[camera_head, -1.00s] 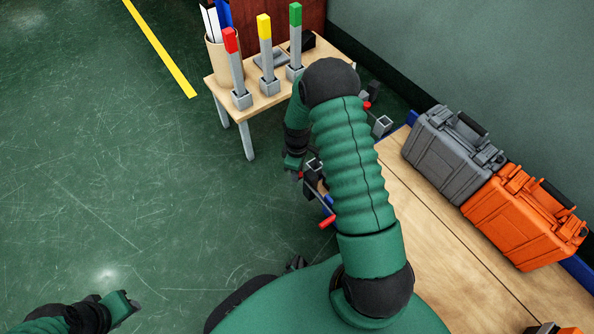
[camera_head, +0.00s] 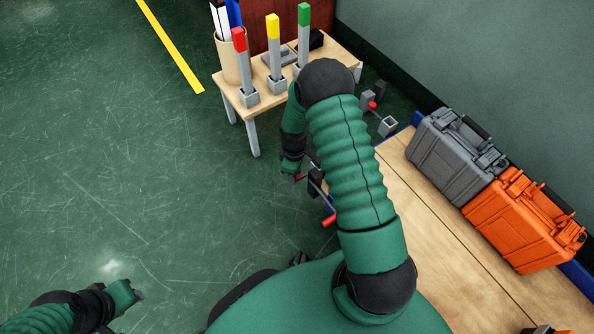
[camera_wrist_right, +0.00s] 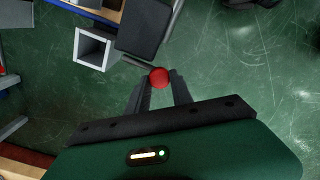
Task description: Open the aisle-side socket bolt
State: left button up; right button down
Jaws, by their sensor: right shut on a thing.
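The aisle-side bolt has a round red knob (camera_wrist_right: 159,76), seen close in the right wrist view. My right gripper (camera_wrist_right: 160,88) is shut on the knob, one dark finger on each side. A black block (camera_wrist_right: 147,28) and a grey square open socket (camera_wrist_right: 95,48) sit just beyond it. In the head view the right gripper (camera_head: 292,174) is at the conveyor's aisle end, and the black block (camera_head: 316,183) is beside it. My arm partly hides this area, including the socket. My left gripper (camera_head: 137,295) is low at the left over bare floor, its jaws unclear.
A second socket (camera_head: 388,126) with a red knob (camera_head: 371,105) is on the wall side. Grey and orange cases (camera_head: 455,155) (camera_head: 525,220) lie on the wooden surface (camera_head: 430,220). A small table (camera_head: 258,109) holds red-, yellow- and green-topped posts. Open floor lies left.

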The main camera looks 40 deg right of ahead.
jog(key=c, duration=1.1)
grip_release()
notch_tip(320, 180, up, 17)
jog(key=p, duration=0.9)
jog(key=shift+f, duration=0.15)
